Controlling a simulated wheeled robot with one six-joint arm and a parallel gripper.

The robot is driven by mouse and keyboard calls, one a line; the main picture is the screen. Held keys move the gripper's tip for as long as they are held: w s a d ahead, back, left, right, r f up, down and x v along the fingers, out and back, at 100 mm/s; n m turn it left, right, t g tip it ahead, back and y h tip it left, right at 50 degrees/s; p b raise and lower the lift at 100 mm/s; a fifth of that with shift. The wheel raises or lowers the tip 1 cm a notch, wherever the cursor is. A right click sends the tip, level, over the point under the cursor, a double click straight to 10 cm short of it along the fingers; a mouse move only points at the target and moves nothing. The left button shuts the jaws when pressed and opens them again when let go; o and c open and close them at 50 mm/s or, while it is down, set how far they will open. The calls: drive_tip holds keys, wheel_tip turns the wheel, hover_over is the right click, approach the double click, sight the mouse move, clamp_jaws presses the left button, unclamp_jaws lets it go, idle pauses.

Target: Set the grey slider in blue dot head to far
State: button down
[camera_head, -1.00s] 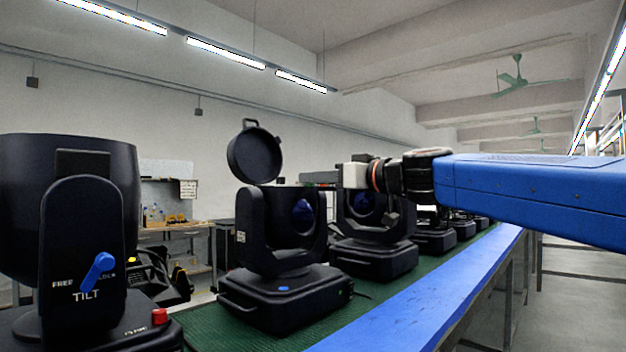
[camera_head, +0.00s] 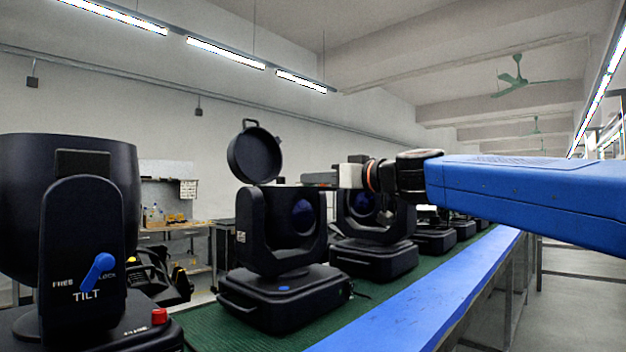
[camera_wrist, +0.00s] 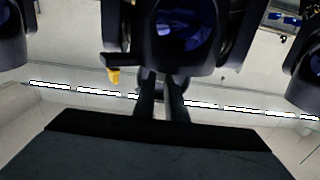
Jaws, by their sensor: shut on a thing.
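The blue dot head is a black moving head with a blue dot on its base (camera_head: 262,298), in the middle of the head view. Its round lid (camera_head: 254,154) stands open above it. My gripper (camera_head: 306,180) reaches in from the right, its fingers at the head's upper right edge. In the wrist view my gripper (camera_wrist: 160,78) has its two dark fingers close together below a head with a blue lens (camera_wrist: 183,25). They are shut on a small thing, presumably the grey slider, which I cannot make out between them. A yellow tab (camera_wrist: 113,77) shows left of the fingers.
A larger head (camera_head: 75,220) with a blue TILT lever (camera_head: 98,272) and a red button (camera_head: 159,316) stands at the near left. Another head (camera_head: 374,257) stands behind my gripper, with several more beyond. The aisle at the right is clear.

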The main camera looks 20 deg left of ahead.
drive_tip(key=shift+w+d, duration=0.3)
drive_tip(key=shift+w, duration=0.4)
drive_tip(key=c, duration=1.8)
unclamp_jaws()
drive_tip(key=shift+o, duration=0.2)
drive_tip(key=v, duration=1.7)
drive_tip(key=shift+d, duration=0.2)
drive_tip(key=shift+s, duration=0.15)
